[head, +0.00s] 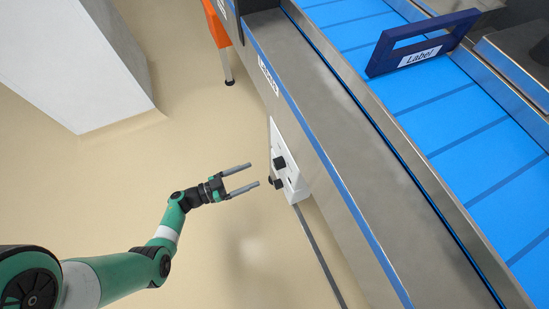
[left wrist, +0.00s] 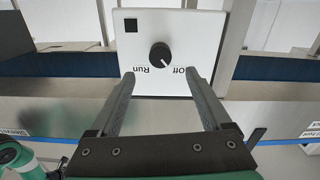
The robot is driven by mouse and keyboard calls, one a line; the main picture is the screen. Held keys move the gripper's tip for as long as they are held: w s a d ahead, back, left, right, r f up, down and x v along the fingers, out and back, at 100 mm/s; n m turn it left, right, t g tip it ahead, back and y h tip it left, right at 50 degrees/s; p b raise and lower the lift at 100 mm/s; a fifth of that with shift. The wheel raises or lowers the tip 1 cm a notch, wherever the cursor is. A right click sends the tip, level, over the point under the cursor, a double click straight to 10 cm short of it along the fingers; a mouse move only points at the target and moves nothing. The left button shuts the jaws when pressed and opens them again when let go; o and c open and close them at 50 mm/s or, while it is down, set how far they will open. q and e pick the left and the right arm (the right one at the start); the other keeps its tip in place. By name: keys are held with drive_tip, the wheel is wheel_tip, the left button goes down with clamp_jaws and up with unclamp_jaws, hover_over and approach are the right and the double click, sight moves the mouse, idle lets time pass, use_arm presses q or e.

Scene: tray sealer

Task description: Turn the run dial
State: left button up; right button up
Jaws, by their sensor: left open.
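The run dial (left wrist: 161,55) is a round black knob on a white panel (left wrist: 205,30) in the left wrist view. The words Run and Off appear upside down beneath it, and its white pointer mark slants toward Off. In the head view the white panel (head: 292,186) hangs on the side of the conveyor, with black knobs on its face. My left gripper (head: 255,175) is open and empty, its fingers pointing at the panel with a gap before it. In the left wrist view its fingertips (left wrist: 159,75) spread on either side of the dial's line. My right gripper is not in view.
A blue conveyor belt (head: 456,115) with a metal side rail (head: 345,130) runs beside the panel. A dark blue Label frame (head: 425,40) stands across the belt. A white block (head: 70,60) stands at the upper left. The floor around my left arm is clear.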

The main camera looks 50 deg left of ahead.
sight(275, 165)
use_arm(q)
drive_tip(key=b+x, duration=0.3)
drive_tip(key=x, duration=0.7)
clamp_jaws()
